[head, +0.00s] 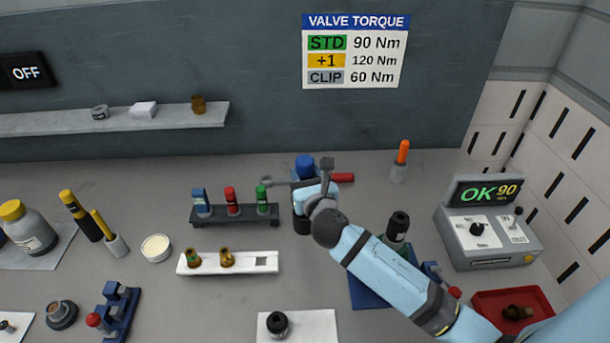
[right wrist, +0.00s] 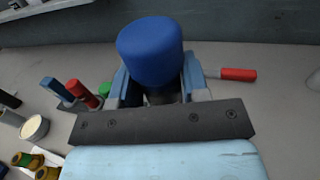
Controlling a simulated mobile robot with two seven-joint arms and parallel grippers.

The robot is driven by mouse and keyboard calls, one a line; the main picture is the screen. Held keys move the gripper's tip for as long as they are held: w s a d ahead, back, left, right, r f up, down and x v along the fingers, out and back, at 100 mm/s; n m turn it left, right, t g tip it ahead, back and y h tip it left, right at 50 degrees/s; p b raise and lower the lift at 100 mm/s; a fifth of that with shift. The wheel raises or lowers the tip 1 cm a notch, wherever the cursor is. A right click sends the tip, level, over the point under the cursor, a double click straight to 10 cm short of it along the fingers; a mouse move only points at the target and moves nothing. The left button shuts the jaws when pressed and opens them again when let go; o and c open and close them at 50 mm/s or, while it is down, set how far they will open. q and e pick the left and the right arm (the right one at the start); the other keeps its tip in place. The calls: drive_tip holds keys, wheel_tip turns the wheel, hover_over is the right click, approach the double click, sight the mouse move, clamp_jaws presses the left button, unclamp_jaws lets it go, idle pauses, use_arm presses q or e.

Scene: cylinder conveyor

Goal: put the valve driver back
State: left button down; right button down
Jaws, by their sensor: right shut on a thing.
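A tool with a fat blue cap (head: 305,165), which I take for the valve driver, stands upright at the back middle of the bench. My right gripper (head: 308,190) is shut around it just below the cap. The blue cap also fills the middle of the right wrist view (right wrist: 151,50), between the jaws. A dark round part (head: 302,222) shows below the gripper; I cannot tell if it is the tool's lower end or a holder. My left gripper is not in view.
A dark rack (head: 233,219) with blue, red and green tools stands to the left. A red-handled wrench (head: 342,178) lies behind the gripper. Right are an orange-handled tool (head: 402,152), a torque unit (head: 490,240) reading OK 90 and a red tray (head: 484,316). A white holder (head: 246,268) lies in front.

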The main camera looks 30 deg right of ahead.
drive_tip(key=shift+f+b, duration=1.85)
drive_tip(key=shift+f, duration=1.2)
drive_tip(key=c, duration=0.6)
unclamp_jaws()
drive_tip(key=shift+o, duration=0.4)
drive_tip(key=shift+f, duration=0.15)
wheel_tip(320, 180, up, 4)
drive_tip(key=p, duration=0.4)
drive_tip(key=shift+r+p, duration=0.2)
drive_tip(key=shift+p, duration=0.2)
drive_tip(key=shift+r+p, duration=0.95)
drive_tip(key=shift+p, duration=0.15)
